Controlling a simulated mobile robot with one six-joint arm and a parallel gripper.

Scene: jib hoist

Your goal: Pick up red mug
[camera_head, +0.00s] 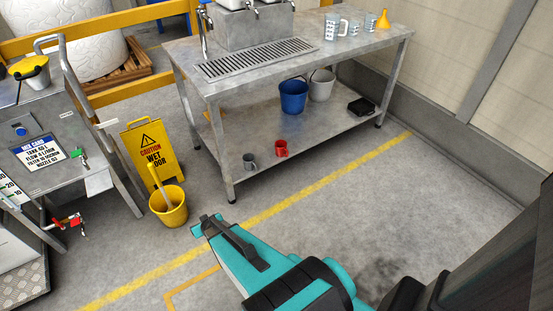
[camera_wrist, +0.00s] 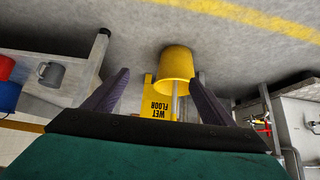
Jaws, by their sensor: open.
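The red mug (camera_head: 281,149) stands on the lower shelf (camera_head: 325,128) of a steel table, near the shelf's front edge. A grey mug (camera_head: 250,161) stands just left of it. My gripper (camera_head: 207,224) is over the floor in front of the table, left of and apart from the mugs. In the wrist view my gripper (camera_wrist: 160,77) has its two dark fingers spread, with nothing held between them. That view looks toward a yellow bucket. The grey mug (camera_wrist: 50,74) and part of the red mug (camera_wrist: 5,67) show at its left edge.
A yellow bucket (camera_head: 168,208) and a wet floor sign (camera_head: 152,150) stand left of the table. The table's front leg (camera_head: 226,165) is beside the grey mug. Blue (camera_head: 293,97) and grey (camera_head: 321,86) buckets stand behind on the shelf. Floor to the right is clear.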

